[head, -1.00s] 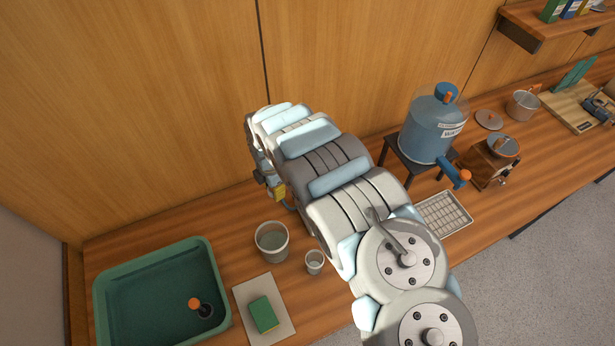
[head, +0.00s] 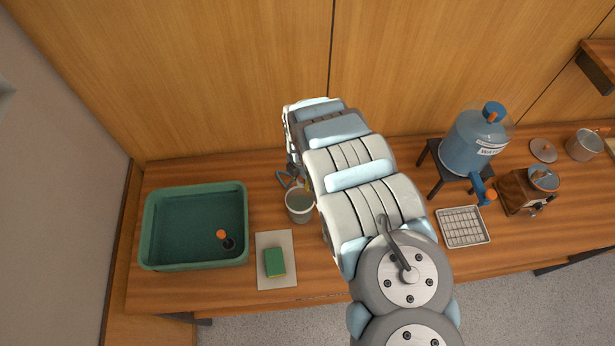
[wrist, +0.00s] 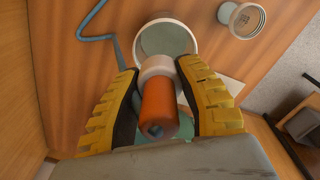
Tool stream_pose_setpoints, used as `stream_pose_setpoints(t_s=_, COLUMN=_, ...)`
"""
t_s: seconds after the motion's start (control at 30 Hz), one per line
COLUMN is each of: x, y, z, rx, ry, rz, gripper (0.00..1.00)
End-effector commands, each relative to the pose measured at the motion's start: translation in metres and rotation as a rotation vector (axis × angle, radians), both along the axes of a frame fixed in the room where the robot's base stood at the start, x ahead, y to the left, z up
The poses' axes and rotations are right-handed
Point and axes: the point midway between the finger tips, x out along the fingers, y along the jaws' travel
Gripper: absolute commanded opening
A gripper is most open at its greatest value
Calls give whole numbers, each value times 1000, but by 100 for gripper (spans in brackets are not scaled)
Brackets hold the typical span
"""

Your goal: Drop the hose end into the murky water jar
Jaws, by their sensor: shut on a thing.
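The murky water jar (head: 299,206) is a round, open-topped vessel of grey-green water on the bench, right of the green tub. In the wrist view, the jar (wrist: 166,33) sits just beyond my fingertips. My gripper (wrist: 157,85) is shut on an orange-and-white cylindrical piece, which appears to be the hose end (wrist: 158,105). Its white collar overlaps the jar's near rim in that view; I cannot tell its height or whether they touch. A thin blue hose (wrist: 90,38) bends left of the jar. My arm mostly hides the gripper in the head view.
The green tub (head: 152,215) holds an orange-topped plug. A green sponge (head: 275,262) lies on a pale mat (head: 275,241). The blue water dispenser (head: 471,143) and a drip tray (head: 463,227) are right of my arm.

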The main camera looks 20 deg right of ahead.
Motion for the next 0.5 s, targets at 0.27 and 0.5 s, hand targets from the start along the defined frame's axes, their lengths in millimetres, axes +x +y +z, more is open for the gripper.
stream_pose_setpoints(t_s=0.27, x=0, y=0, z=-32, rx=0, ry=1, rz=-1, gripper=8)
stream_pose_setpoints(t_s=0.5, x=0, y=0, z=-50, rx=0, ry=0, rz=-1, gripper=8)
